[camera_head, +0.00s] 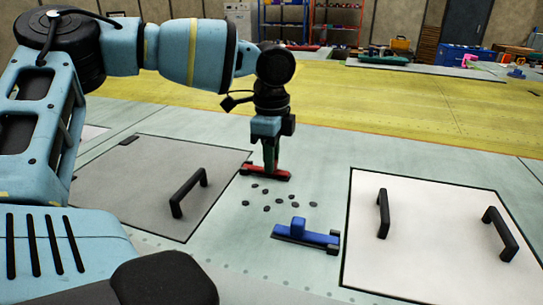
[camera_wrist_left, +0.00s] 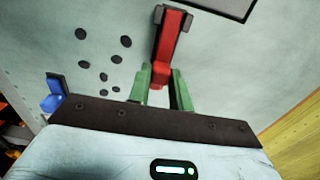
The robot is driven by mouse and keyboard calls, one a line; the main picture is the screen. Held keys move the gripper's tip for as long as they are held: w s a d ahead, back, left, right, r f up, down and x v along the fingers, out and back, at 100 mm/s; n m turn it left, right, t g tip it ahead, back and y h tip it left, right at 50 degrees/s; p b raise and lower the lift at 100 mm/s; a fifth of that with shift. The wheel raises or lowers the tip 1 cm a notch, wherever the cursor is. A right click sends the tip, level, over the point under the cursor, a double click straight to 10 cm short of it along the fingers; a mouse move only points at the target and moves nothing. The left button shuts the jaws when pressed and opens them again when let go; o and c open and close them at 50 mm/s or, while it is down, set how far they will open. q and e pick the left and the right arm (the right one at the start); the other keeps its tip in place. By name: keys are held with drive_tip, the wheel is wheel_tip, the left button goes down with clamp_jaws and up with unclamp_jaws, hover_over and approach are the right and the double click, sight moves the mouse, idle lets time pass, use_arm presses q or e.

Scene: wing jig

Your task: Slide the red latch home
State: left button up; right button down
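The red latch (camera_head: 256,171) lies on the pale green wing surface between two panels, with dark blocks at its ends. It also shows in the left wrist view (camera_wrist_left: 173,38). My left gripper (camera_head: 270,168) reaches down onto it from above. In the left wrist view, its two green fingers (camera_wrist_left: 160,76) stand on either side of the latch's raised red tab, which fills the gap between their tips. The fingers hide part of the latch in the head view. My right gripper is in neither view.
A blue latch (camera_head: 306,236) sits nearer, by the white panel (camera_head: 440,270) with two black handles. A grey panel (camera_head: 120,180) with a black handle (camera_head: 188,193) lies to the left. Several dark holes (camera_head: 279,198) mark the surface between the latches. A yellow strip (camera_head: 400,105) lies beyond.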

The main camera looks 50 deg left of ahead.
sight(255, 167)
use_arm(q)
clamp_jaws()
drive_tip(key=s+a, duration=0.1)
drive_tip(key=a+p, duration=0.1)
drive_tip(key=a, duration=0.1)
drive_tip(key=shift+s+r, duration=0.2)
drive_tip(key=shift+s, duration=0.2)
drive_tip(key=shift+a+f, duration=0.1)
drive_tip(key=shift+a, duration=0.15)
drive_tip(key=shift+d, duration=0.1)
drive_tip(key=shift+o, duration=0.9)
unclamp_jaws()
drive_tip(key=o, duration=0.4)
drive_tip(key=shift+s+a, duration=0.1)
drive_tip(key=shift+a, duration=0.1)
drive_tip(key=shift+d+f, duration=0.1)
